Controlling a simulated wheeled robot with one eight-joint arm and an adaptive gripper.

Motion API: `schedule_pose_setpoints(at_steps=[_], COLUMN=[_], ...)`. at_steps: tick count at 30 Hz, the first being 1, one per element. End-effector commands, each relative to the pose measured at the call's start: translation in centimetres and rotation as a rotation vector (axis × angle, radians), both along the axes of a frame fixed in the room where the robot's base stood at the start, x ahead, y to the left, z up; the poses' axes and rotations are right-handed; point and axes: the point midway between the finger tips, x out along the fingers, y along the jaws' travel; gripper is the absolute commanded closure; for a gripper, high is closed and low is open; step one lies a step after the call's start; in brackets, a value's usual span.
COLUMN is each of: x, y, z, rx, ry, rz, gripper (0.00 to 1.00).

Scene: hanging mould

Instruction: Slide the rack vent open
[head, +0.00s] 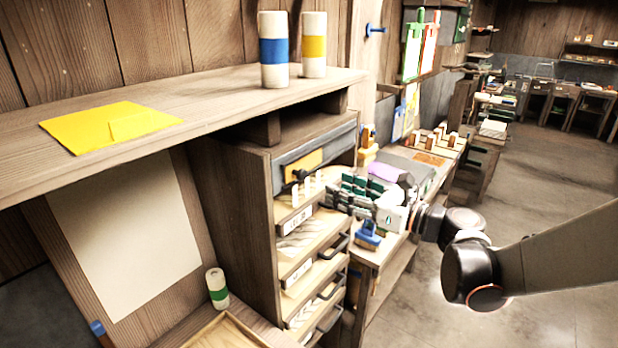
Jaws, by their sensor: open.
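The wooden drawer rack (262,215) stands under the shelf in the middle of the head view. Across its top front is a grey panel with a yellow plate (302,168), which looks like the rack vent. A small dark knob or catch shows at the lower edge of the plate. How far the vent is open I cannot tell. My gripper (345,194) is open, just right of the rack front and lower than the yellow plate. It appears apart from the vent, with nothing clearly between its fingers. Its fingertips are hard to tell from the clutter behind.
The shelf (215,92) above the rack holds a yellow sheet (110,126) and two banded rolls (274,50). Drawers with dark handles (330,268) stick out below the vent. A cluttered bench (425,172) stands behind my gripper. The floor (540,180) at right is open.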

Motion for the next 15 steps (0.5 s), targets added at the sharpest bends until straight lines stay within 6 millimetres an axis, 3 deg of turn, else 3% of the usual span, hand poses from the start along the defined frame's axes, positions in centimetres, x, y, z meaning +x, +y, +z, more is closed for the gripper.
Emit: schedule_pose_setpoints(at_steps=[6, 15], x=[2.7, 5.4], y=[3.7, 6.9], z=[0.0, 0.0], rx=[-0.001, -0.002], ry=[0.000, -0.001], rz=[0.004, 0.001], gripper=[0.56, 0.56])
